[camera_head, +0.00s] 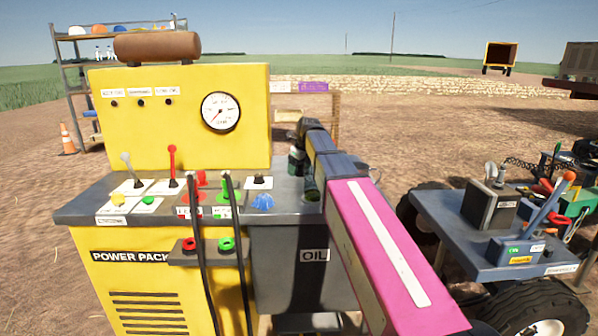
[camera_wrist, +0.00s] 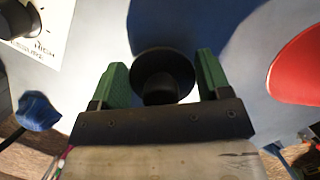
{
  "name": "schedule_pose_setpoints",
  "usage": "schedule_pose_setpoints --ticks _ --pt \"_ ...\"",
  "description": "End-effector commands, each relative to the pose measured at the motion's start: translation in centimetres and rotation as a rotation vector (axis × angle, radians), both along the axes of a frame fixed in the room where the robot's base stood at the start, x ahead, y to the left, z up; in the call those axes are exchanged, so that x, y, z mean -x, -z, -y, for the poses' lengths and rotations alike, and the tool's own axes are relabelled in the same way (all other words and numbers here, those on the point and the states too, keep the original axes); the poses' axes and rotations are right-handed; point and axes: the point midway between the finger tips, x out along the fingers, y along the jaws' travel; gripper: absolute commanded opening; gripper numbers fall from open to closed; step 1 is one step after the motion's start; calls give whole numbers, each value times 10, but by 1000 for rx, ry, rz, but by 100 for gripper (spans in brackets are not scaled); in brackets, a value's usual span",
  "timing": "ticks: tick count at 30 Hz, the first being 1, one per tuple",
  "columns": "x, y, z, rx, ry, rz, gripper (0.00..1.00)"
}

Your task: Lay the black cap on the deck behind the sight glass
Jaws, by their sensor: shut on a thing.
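The black cap (camera_wrist: 163,68) is round with a wide rim and sits between the green fingers of my gripper (camera_wrist: 162,78) in the wrist view. My gripper is shut on it, above the grey-blue deck; whether the cap touches the deck I cannot tell.
A blue knob (camera_head: 263,202) stands left of my arm; it also shows in the wrist view (camera_wrist: 38,110). A red round thing (camera_wrist: 300,65) is at the right there. Levers (camera_head: 173,165), hoses (camera_head: 200,240) and a yellow gauge panel (camera_head: 180,125) crowd the left.

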Motion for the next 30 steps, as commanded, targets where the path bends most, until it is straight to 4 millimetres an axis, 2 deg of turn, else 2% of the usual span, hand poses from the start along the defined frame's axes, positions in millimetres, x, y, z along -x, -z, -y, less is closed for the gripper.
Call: schedule_pose_setpoints --ticks 3,14,15,16,17,26,30 --pt "0 10 0 0 0 0 43" --pt "0 13 0 0 0 0 43" --pt "0 13 0 0 0 0 84" --pt "0 13 0 0 0 0 93" --pt "0 13 0 0 0 0 96" --pt "0 11 0 0 0 0 96" --pt "2 2 1 0 0 1 96"
